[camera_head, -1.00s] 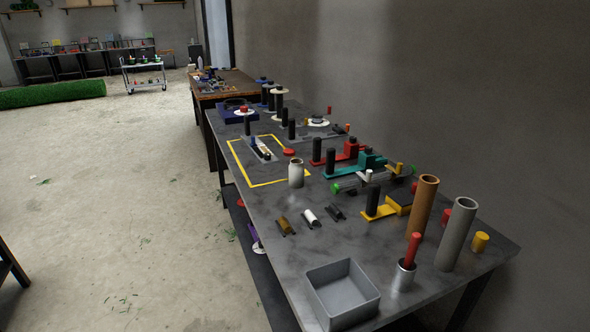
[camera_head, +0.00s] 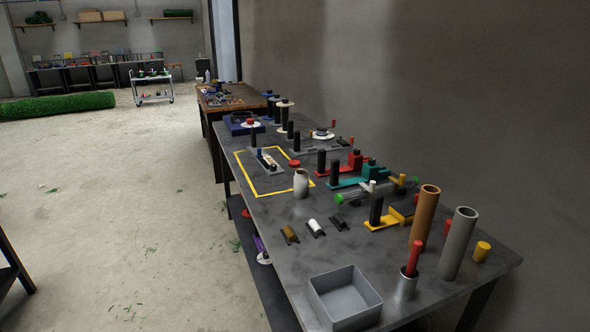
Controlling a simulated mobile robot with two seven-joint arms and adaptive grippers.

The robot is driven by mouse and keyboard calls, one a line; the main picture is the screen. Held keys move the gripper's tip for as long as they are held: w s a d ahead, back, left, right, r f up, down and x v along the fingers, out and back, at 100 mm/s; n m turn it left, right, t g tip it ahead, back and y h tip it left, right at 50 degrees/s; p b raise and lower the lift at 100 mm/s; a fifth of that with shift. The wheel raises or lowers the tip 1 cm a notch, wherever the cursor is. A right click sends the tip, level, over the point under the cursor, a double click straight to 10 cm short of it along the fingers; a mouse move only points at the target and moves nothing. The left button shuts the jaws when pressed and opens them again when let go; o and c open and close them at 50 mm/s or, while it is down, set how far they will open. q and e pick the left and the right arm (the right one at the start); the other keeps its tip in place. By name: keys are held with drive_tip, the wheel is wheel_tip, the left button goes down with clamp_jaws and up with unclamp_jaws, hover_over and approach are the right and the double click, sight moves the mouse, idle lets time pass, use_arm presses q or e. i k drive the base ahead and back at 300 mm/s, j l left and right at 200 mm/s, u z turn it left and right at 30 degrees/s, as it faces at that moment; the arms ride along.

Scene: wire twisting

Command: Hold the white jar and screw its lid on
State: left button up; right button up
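The white jar (camera_head: 301,184) stands upright and open-topped on the grey workbench, near the front corner of a yellow taped rectangle. A small red disc (camera_head: 294,163), which looks like the lid, lies flat on the bench just behind the jar, apart from it. Neither of my grippers shows in the head view, so nothing is seen touching the jar or the disc.
The long grey bench (camera_head: 285,270) carries a grey open bin (camera_head: 345,297), an orange-brown tube (camera_head: 424,218), a grey tube (camera_head: 457,243), and red (camera_head: 355,160) and teal (camera_head: 375,171) fixtures. A wall runs behind it.

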sight(301, 178)
drive_tip(key=k, duration=1.15)
drive_tip(key=z, duration=2.25)
drive_tip(key=k+j, duration=0.1)
drive_tip(key=j, duration=1.2)
drive_tip(key=k+j, duration=0.15)
drive_tip(key=j, duration=1.1)
drive_tip(key=k+j, duration=0.15)
drive_tip(key=j, duration=0.5)
